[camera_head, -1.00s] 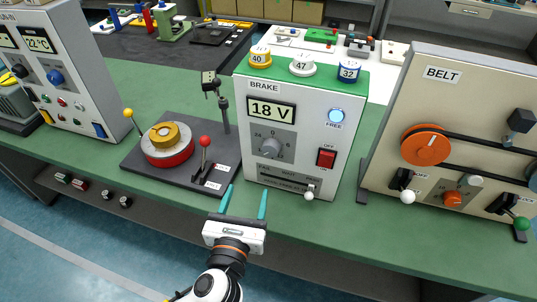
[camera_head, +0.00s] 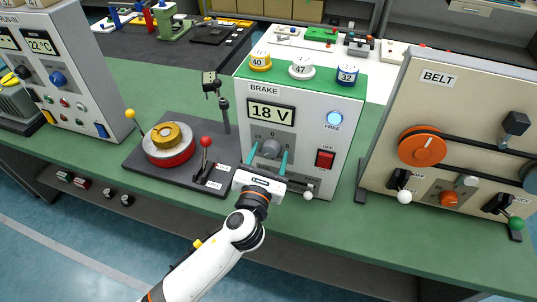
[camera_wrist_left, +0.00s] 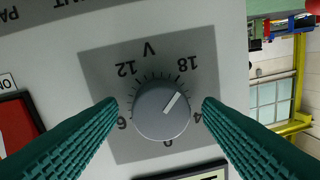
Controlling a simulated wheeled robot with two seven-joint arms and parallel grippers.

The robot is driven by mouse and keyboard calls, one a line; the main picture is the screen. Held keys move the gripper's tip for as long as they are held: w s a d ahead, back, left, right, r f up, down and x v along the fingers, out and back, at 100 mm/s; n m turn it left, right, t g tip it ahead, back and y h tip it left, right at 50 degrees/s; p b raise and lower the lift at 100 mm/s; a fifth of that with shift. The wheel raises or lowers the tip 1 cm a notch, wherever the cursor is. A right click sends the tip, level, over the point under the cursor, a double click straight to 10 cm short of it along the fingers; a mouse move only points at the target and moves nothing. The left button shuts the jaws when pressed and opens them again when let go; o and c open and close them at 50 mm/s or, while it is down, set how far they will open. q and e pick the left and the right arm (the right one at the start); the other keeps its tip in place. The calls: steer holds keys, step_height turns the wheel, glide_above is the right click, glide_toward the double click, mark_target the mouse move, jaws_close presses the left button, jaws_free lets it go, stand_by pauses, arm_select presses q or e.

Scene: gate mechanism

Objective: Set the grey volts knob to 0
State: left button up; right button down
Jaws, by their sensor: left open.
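The grey volts knob (camera_head: 271,148) is on the front of the white BRAKE box (camera_head: 253,193), below a display (camera_head: 271,112) reading 18 V. In the left wrist view the knob (camera_wrist_left: 160,110) is seen upside down, with a dial running from 0 to 24. Its white mark points between 18 and 24, nearer 18. My left gripper (camera_head: 268,154) is open in front of the knob. In the left wrist view its teal fingers (camera_wrist_left: 160,104) stand on either side of the knob with gaps; touching is not visible. My right gripper is not in view.
A red switch (camera_head: 325,159) sits right of the knob, and a slider with a white ball (camera_head: 308,195) is below it. A base with a red-tipped lever (camera_head: 206,141) stands to the left. The BELT panel (camera_head: 390,130) stands to the right.

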arm_select(q)
steer(key=c, duration=1)
steer(key=shift+o, duration=0.2)
